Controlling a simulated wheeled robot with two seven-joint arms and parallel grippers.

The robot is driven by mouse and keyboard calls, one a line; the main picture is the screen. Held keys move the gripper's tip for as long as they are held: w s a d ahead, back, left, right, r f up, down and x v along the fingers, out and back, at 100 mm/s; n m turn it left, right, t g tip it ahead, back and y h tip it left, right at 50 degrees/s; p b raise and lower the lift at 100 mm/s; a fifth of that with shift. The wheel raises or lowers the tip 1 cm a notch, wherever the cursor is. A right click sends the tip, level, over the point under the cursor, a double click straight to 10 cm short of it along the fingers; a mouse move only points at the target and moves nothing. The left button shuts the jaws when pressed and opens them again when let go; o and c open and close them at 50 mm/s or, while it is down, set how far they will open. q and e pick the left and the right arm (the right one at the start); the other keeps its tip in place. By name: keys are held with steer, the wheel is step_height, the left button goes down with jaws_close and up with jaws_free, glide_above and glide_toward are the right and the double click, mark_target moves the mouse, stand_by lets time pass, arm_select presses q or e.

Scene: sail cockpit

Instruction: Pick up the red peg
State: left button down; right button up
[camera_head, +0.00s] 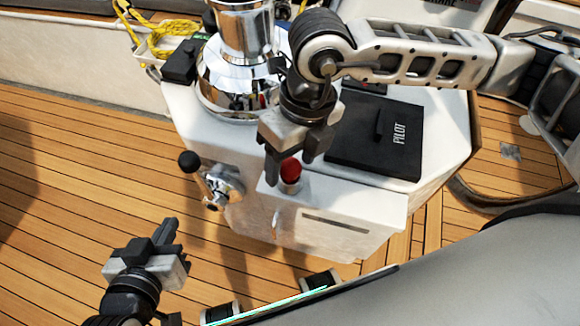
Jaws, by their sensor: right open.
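The red peg (290,171) stands upright in a pale round socket (290,186) on the front ledge of the white console. Only its rounded red top shows clearly. My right gripper (289,166) comes down from above with its dark fingers open, one on each side of the peg's top. I cannot tell whether a finger touches it. My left gripper (166,233) is at the lower left, over the wooden deck and well away from the peg. Its fingers look close together, but I cannot tell whether it is open or shut.
The white console (330,228) carries a black panel marked PILOT (375,135) and a chrome winch (235,80). A lever with a black knob (189,162) sticks out at its left side. A yellow rope (165,35) lies behind. The teak deck (90,180) is clear at left.

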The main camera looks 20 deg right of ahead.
steer(key=c, duration=1.1)
steer(key=shift+o, duration=0.2)
steer(key=shift+r, duration=0.15)
